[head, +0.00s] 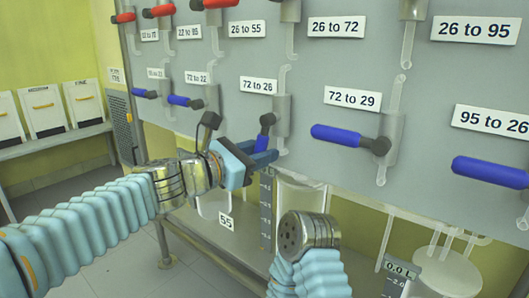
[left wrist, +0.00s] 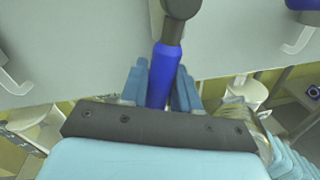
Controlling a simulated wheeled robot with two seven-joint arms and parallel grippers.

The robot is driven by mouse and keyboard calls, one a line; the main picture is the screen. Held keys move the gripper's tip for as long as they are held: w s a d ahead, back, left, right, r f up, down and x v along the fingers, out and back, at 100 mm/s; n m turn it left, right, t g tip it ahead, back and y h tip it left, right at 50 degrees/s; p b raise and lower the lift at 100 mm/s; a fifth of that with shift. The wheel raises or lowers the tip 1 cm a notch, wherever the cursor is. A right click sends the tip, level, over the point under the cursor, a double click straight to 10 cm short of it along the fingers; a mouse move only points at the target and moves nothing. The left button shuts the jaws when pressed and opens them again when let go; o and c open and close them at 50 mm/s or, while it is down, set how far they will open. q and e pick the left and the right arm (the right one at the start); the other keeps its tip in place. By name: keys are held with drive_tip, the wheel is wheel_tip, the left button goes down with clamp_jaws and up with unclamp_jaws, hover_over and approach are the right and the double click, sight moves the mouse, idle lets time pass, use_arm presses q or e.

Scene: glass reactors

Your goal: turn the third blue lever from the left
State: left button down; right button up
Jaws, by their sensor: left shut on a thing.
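The third blue lever from the left (head: 263,143) is on the grey panel beside the label "72 to 26". It points almost straight down from its dark pivot. My left gripper (head: 264,159) is shut on its lower part. In the left wrist view the blue lever (left wrist: 165,75) runs between the two light-blue fingers of my left gripper (left wrist: 162,88), with its dark pivot above. My right arm shows in the lower middle of the head view, but its gripper fingers do not show.
Other blue levers flank it: the second (head: 185,101) to the left and the fourth (head: 350,136) to the right, both lying roughly sideways. Red levers (head: 158,11) sit in the row above. Glass vessels (head: 449,270) hang below the panel. White bins (head: 44,108) stand on a shelf at left.

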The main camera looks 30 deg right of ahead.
use_arm(q)
drive_tip(key=w+a+r+m+t+y+p, duration=0.1)
drive_tip(key=w+r+m+p, duration=0.4)
drive_tip(key=m, duration=0.8)
drive_tip(key=shift+a+r+t+y+p, duration=0.35)
drive_tip(key=shift+a+r+y, duration=0.2)
drive_tip(key=shift+r, duration=0.45)
drive_tip(key=shift+m, duration=0.3)
drive_tip(key=c, duration=0.9)
unclamp_jaws()
drive_tip(key=shift+c, duration=0.2)
drive_tip(key=b+v, duration=0.2)
drive_tip(key=v, duration=1.1)
drive_tip(key=shift+s+a, duration=0.25)
drive_tip(key=shift+a, duration=0.1)
